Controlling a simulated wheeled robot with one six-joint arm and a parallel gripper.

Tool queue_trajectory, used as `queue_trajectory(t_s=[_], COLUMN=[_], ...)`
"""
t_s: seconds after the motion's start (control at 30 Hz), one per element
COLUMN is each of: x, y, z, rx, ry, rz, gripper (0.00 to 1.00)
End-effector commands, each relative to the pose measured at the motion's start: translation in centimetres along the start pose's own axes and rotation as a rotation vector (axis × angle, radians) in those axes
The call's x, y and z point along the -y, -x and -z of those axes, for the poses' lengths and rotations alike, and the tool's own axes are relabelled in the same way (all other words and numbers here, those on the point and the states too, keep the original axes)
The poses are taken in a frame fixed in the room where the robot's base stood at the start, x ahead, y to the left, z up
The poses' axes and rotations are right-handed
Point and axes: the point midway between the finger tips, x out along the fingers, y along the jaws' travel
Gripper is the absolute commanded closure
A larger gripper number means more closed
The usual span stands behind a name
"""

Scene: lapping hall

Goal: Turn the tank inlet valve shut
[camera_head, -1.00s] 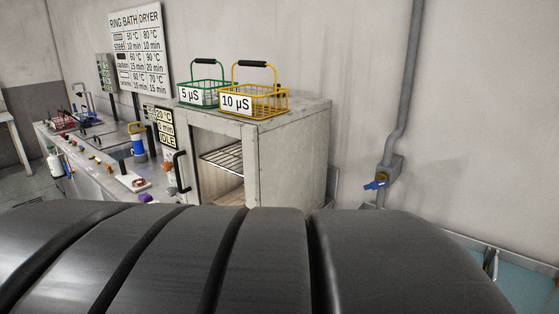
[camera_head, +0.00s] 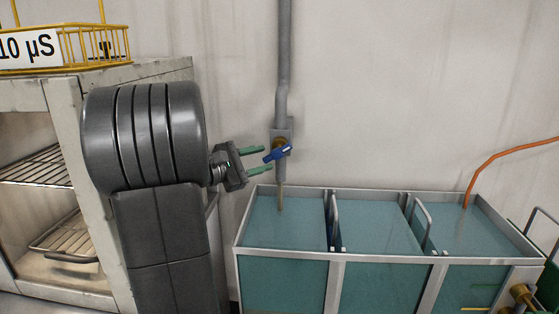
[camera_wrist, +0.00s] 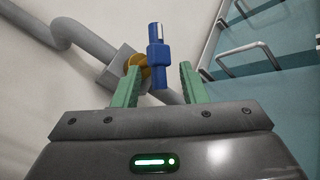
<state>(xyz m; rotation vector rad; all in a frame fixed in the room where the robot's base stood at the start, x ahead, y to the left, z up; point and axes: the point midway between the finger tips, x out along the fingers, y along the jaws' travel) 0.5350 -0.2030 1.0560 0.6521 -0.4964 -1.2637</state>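The tank inlet valve has a blue handle (camera_head: 277,153) and a brass body (camera_head: 279,144) on a grey wall pipe (camera_head: 284,70). Below it, a thin stream or spout (camera_head: 281,197) reaches the left tank. My gripper (camera_head: 256,160) is open, its two green fingers pointing at the handle from the left. In the wrist view the blue handle (camera_wrist: 157,57) stands between and beyond the open fingers, with the brass body (camera_wrist: 139,65) behind the left finger. I cannot tell whether the fingers touch the handle.
A three-part tank (camera_head: 330,256) with teal liquid stands below and right of the valve. Handles (camera_head: 421,222) rise between its compartments. An orange hose (camera_head: 492,158) enters the right compartment. The dryer cabinet (camera_head: 60,110) with a yellow basket (camera_head: 98,45) is at the left.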

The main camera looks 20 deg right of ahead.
Motion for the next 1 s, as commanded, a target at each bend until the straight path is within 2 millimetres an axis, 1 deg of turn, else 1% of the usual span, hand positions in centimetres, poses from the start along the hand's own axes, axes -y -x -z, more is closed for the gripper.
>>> queue_trajectory(t_s=[0.07,0.17,0.4,0.5,0.6,0.73,0.97,1.0], x=[-0.2,-0.3,-0.3,-0.3,-0.3,-0.4,-0.4,-0.3], y=[-0.3,-1.2,-4.8,-6.1,-6.9,-7.4,-7.4,-7.4], z=[0.1,0.0,0.0,0.0,0.0,0.0,0.0,0.0], rx=[0.007,0.009,0.008,0.007,0.007,0.005,0.005,0.005], ry=[0.004,0.004,0.004,0.005,0.004,0.004,0.004,0.004], rz=[-0.011,-0.012,-0.01,-0.01,-0.01,-0.011,-0.011,-0.011], gripper=[0.61,0.61,0.61,0.61,0.61,0.61,0.61,0.69])
